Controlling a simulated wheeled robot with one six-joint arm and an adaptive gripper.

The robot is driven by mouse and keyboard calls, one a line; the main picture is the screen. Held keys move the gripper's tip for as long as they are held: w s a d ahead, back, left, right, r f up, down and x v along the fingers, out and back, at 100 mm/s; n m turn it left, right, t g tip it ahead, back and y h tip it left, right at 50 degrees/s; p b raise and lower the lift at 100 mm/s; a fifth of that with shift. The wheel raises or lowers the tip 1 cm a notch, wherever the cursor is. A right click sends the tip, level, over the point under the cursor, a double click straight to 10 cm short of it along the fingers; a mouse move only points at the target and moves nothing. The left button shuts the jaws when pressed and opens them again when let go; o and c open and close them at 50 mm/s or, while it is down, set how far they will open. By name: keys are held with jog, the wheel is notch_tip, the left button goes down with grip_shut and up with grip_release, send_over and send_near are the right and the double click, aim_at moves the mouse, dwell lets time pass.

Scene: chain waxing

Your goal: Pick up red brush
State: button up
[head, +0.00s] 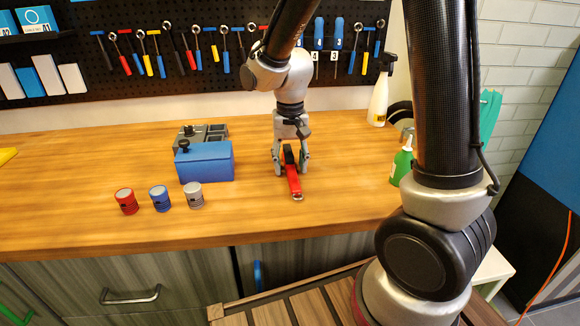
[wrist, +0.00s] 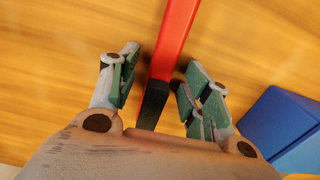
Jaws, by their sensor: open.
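The red brush (head: 293,180) lies on the wooden workbench, its red handle pointing toward the bench's front edge and its black part further back. In the wrist view its red handle (wrist: 175,40) runs up out of the frame, and its black part (wrist: 152,105) lies between my fingers. My gripper (head: 290,170) points down over the brush. In the wrist view my gripper (wrist: 158,85) is open, with one finger on each side of the brush and gaps showing. The far end of the black part is hidden behind the gripper body.
Red (head: 126,202), blue (head: 160,198) and grey (head: 193,195) cans stand at left. A green bottle (head: 402,165) and a white spray bottle (head: 380,98) are right. The front bench is clear around the brush.

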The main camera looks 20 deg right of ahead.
aim_at(290, 165)
grip_shut()
notch_tip(290, 165, up, 10)
dwell(0.6)
